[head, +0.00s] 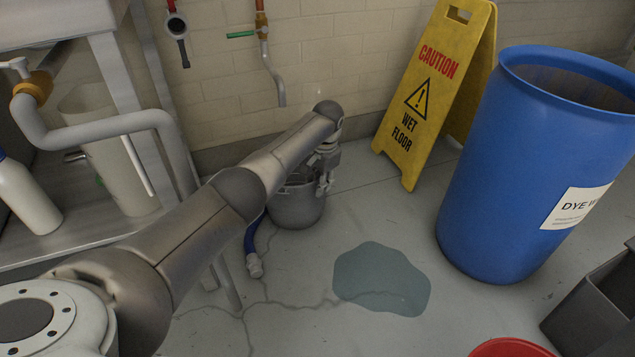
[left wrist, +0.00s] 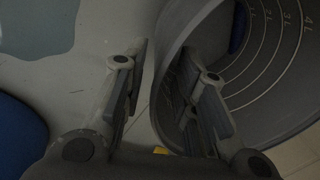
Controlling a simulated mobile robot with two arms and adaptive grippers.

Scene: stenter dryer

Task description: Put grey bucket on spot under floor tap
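The grey bucket (head: 297,208) stands upright on the floor near the back wall, partly hidden by my left arm. A tap pipe with a green handle (head: 263,38) comes down the wall above it, its spout end short of the floor. My left gripper (head: 325,180) is at the bucket's right rim, pointing down. In the left wrist view its fingers (left wrist: 162,80) are apart, one outside the bucket wall and one inside the bucket (left wrist: 272,85). A gap shows between the outer finger and the wall. My right gripper is not in view.
A blue hose (head: 251,248) lies left of the bucket, beside a metal bench (head: 75,232). A puddle (head: 382,279) lies in front. A yellow wet-floor sign (head: 432,95) and a blue drum (head: 530,150) stand at right. A red container (head: 510,349) is at the bottom edge.

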